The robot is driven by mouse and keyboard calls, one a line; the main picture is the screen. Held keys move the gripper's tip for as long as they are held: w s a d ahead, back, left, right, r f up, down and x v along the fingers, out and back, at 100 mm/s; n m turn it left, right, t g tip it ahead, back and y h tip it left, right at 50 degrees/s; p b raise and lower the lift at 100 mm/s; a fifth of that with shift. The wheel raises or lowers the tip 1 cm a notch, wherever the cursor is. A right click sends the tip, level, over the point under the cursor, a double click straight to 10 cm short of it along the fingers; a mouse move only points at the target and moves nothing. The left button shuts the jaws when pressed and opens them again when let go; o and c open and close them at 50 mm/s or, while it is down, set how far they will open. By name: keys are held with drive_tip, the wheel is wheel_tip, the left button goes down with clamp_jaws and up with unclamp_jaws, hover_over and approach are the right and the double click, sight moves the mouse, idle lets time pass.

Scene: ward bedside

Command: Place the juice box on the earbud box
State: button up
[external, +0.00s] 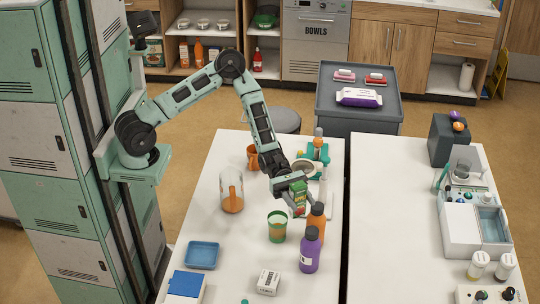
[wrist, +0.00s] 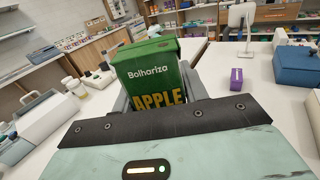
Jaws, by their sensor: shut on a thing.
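The juice box (wrist: 150,75) is a green carton with "Bolhariza" and "APPLE" printed on it. It also shows in the external view (external: 299,196). My gripper (external: 296,190) is shut on it and holds it over the left table, close to the orange and purple bottles. A small white box (external: 268,281) with dark print lies at the near end of this table, apart from my gripper. It may be the earbud box, but its label is too small to read. A small purple box (wrist: 236,77) stands on a white table in the wrist view; I cannot tell what it is.
An orange bottle (external: 316,222) and a purple bottle (external: 309,250) stand close by my gripper. A green cup (external: 277,227), a jug (external: 231,191), a blue tray (external: 202,255) and a blue-topped box (external: 186,286) share the table. A narrow gap separates it from the right table (external: 388,210).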

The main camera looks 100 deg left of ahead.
drive_tip(key=s+d+f+m+g+b, duration=0.1)
drive_tip(key=s+d+f+b, duration=0.1)
drive_tip(key=d, duration=0.3)
drive_tip(key=s+d+f+g+h+b, duration=0.1)
drive_tip(key=s+d+f, duration=0.1)
drive_tip(key=s+d, duration=0.15)
drive_tip(key=s+d+f+m+g+b, duration=0.1)
drive_tip(key=d+f+b, duration=0.1)
drive_tip(key=d, duration=0.4)
hover_over(270, 282)
wheel_tip(270, 282, down, 5)
drive_tip(key=shift+w+d+f+p, duration=0.1)
drive_tip(key=shift+f+p, duration=0.1)
drive_tip(key=shift+f, duration=1.05)
drive_tip(key=shift+d+f+p, duration=0.1)
drive_tip(key=shift+f+p, duration=0.1)
drive_tip(key=shift+f, duration=1)
drive_tip(key=shift+f, duration=0.1)
drive_tip(key=o, duration=1.1)
drive_tip(key=shift+a, duration=0.1)
drive_tip(key=b+v, duration=0.1)
drive_tip(key=v, duration=0.6)
drive_tip(key=shift+a, duration=0.2)
